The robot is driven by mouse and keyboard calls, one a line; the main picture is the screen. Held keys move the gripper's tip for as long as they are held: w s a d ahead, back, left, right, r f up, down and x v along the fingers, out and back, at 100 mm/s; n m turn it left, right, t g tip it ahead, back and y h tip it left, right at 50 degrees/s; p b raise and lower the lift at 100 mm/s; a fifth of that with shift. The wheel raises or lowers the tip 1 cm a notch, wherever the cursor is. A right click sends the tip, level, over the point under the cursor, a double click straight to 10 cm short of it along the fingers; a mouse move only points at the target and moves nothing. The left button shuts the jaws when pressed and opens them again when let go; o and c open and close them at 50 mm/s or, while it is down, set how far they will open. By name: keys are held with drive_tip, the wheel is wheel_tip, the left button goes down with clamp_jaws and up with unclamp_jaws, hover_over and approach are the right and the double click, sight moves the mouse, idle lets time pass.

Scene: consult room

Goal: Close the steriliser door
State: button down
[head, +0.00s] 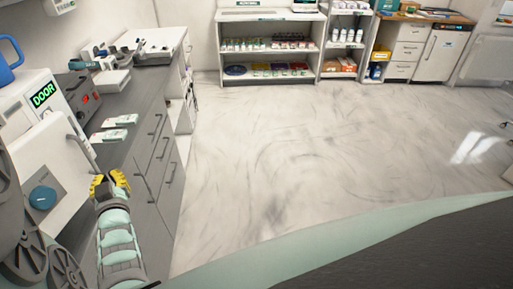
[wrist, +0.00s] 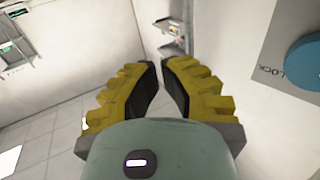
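The steriliser (head: 48,98) stands on the counter at the left in the head view, with a green "DOOR" display. Its white door (head: 40,155) is swung open towards me and carries a round blue lock knob (head: 42,198) and a grey bar handle (head: 82,152). My own arm parts hide some of the door. In the wrist view, a grey plate marked "LOCK" with the blue knob (wrist: 305,62) is at the right edge. My gripper (head: 110,180) is just right of the door, empty; its yellow fingers (wrist: 161,66) have a narrow gap between the tips.
The grey counter (head: 125,150) with drawers runs along the left. A box with a red display (head: 88,100) and small white packs (head: 115,128) are on it, beyond the door. Shelves (head: 270,58) line the back wall. The floor (head: 300,140) to the right is clear.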

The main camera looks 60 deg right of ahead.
drive_tip(key=shift+x, duration=1)
drive_tip(key=shift+w+f+b, duration=0.1)
drive_tip(key=shift+b, duration=0.3)
